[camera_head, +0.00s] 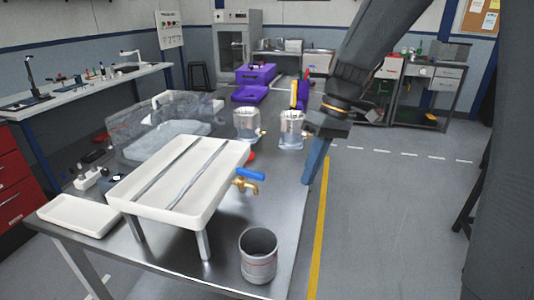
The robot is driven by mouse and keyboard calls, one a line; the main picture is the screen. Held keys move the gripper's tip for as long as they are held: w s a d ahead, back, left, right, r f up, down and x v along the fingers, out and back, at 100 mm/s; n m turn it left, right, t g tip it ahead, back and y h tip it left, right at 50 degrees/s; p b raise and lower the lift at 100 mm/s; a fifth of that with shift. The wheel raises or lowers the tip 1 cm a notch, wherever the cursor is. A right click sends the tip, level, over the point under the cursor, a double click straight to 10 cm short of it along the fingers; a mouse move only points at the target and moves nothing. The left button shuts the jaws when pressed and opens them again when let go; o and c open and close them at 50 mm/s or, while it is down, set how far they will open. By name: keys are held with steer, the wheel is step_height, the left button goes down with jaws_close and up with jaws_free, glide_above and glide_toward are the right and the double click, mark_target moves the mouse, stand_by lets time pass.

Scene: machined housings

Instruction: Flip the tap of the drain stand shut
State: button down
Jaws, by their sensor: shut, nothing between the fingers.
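The drain stand (175,211) is a white shallow tray on metal legs, with two grey bars across it, on the near part of the steel table. Its brass tap (246,186) sticks out of the right side and has a blue lever handle (250,174). The lever points to the right, away from the tray; I cannot tell from this whether the tap is open. My gripper (313,178) is shut and empty, pointing down near the table's right edge, to the right of the tap and apart from it. A grey metal cup (258,254) stands below and in front of the tap.
Two clear-sided metal housings (247,124) (291,129) stand behind the tap. A white tray (78,214) lies at the near left. A transparent basin (165,130) and purple boxes (255,74) are farther back. The table strip right of the tap is clear.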

mark_target(250, 177)
steer(key=w+a+r+n+y+p, duration=0.1)
steer(key=w+a+r+n+y, duration=0.1)
steer(key=w+r+n, duration=0.4)
step_height(250, 177, up, 5)
steer(key=shift+w+a+f+g+y+p, duration=0.1)
steer(key=shift+w+a+g+y+p, duration=0.3)
steer(key=shift+w+y, duration=0.3)
steer(key=shift+f, duration=0.1)
steer(key=s+a+f+p, duration=0.5)
steer(key=a+f, duration=0.2)
steer(key=f, duration=0.1)
steer(key=shift+s+a, duration=0.25)
steer(key=shift+s, duration=0.1)
steer(key=shift+s, duration=0.1)
